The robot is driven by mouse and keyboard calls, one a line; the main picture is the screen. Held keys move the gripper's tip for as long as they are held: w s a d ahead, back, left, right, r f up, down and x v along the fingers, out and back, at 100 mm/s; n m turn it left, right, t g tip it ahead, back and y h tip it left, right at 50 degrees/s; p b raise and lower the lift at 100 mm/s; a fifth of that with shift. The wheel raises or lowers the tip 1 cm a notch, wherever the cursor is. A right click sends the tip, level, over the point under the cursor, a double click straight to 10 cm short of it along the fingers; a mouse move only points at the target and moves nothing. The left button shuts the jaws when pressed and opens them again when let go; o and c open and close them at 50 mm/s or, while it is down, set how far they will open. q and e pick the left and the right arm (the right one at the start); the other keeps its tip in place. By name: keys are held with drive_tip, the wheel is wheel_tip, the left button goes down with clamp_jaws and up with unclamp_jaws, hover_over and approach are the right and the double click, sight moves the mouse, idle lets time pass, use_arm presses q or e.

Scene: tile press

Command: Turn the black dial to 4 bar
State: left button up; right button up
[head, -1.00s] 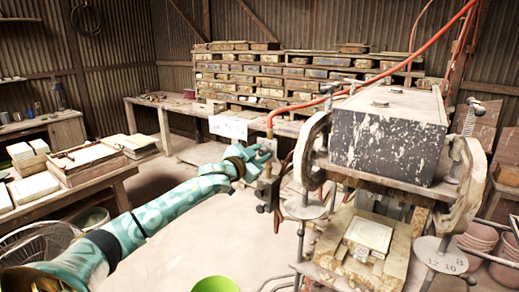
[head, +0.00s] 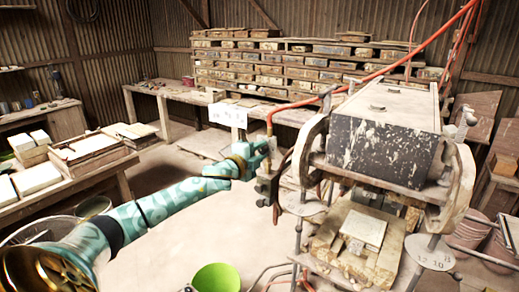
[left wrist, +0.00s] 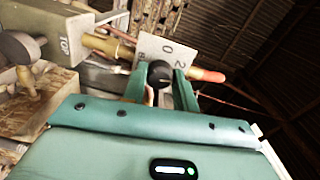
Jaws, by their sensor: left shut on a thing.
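The black dial (left wrist: 159,74) is a round dark knob in the left wrist view. It sits in front of a white number card (left wrist: 165,52); a 0, a 2 and part of an 8 show, but I cannot read where the dial points. My left gripper (left wrist: 160,88) is shut on the dial, one green finger on each side. In the head view my left gripper (head: 262,150) is at the valve fitting (head: 267,182) left of the press, and it hides the dial. The white card also shows in the head view (head: 228,115). My right gripper is out of view.
The press with its dark, paint-spattered block (head: 385,135) stands right of the gripper. An orange hose (head: 300,103) runs down to the fitting. A green bucket (head: 216,279) stands on the floor in front. A table with tiles (head: 85,155) is on the left.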

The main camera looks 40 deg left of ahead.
use_arm(q)
drive_tip(key=m+p, duration=0.1)
drive_tip(key=m, duration=0.3)
drive_tip(key=shift+f+m+p, duration=0.15)
drive_tip(key=shift+m+p, duration=0.25)
drive_tip(key=shift+m, duration=1.7)
drive_tip(key=shift+f, duration=0.1)
drive_tip(key=o, duration=1)
drive_tip(key=shift+c, duration=0.2)
drive_tip(key=shift+s, duration=0.1)
drive_tip(key=s+d+b, duration=0.1)
drive_tip(key=s+d, duration=0.1)
drive_tip(key=s, duration=1.4)
drive_tip(key=shift+r, duration=0.35)
